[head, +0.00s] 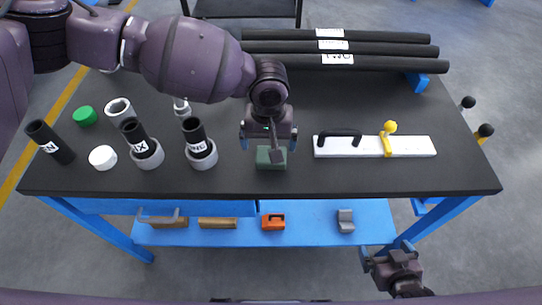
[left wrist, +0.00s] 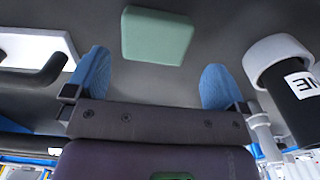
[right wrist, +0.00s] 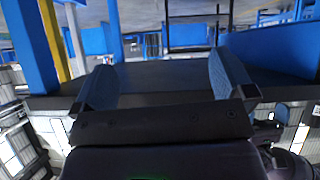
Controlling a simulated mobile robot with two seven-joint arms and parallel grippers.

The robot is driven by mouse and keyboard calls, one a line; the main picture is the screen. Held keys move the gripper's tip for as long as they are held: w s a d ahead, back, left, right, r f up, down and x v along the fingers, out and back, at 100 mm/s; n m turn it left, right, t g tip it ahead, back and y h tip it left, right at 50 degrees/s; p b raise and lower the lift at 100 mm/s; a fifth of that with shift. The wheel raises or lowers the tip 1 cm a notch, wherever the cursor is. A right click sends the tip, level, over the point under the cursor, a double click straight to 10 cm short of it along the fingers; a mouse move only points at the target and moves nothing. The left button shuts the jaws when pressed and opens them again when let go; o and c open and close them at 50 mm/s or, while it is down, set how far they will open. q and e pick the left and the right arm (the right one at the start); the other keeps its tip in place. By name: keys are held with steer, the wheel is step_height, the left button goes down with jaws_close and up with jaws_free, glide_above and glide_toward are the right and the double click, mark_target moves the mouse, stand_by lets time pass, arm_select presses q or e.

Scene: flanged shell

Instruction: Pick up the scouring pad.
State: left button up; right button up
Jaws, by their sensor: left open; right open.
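The scouring pad is a small green block (head: 271,158) lying on the dark tabletop, near the front edge and right of the labelled black tubes. It also shows in the left wrist view (left wrist: 157,36), beyond the fingertips and between them. My left gripper (head: 268,139) is open and empty above the pad, its blue fingers (left wrist: 152,80) apart and not touching it. In the head view the gripper partly covers the pad's far side. My right gripper (head: 388,250) is open and empty, low in front of the table's right part, away from the pad.
A white board (head: 335,152) with a black handle and yellow clamp lies right of the pad. A black tube in a pale ring (head: 200,150) stands left. Long black pipes (head: 345,49) lie at the back. A lower blue shelf (head: 310,222) holds several small items.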

arm_select(q)
steer(key=f, duration=0.3)
steer(key=f+b, duration=0.1)
steer(key=shift+s+d+f, duration=0.15)
steer(key=shift+s+d, duration=0.05)
steer(key=shift+d, duration=0.1)
steer(key=shift+f, duration=0.3)
steer(key=c, duration=0.8)
step_height(320, 180, up, 10)
steer(key=shift+f+p, duration=0.1)
steer(key=shift+p, duration=0.9)
step_height(320, 180, up, 10)
steer(key=shift+r+p, duration=0.1)
steer(key=shift+p, duration=0.7)
arm_select(e)
steer(key=shift+s+r, duration=0.3)
steer(key=shift+r, duration=0.45)
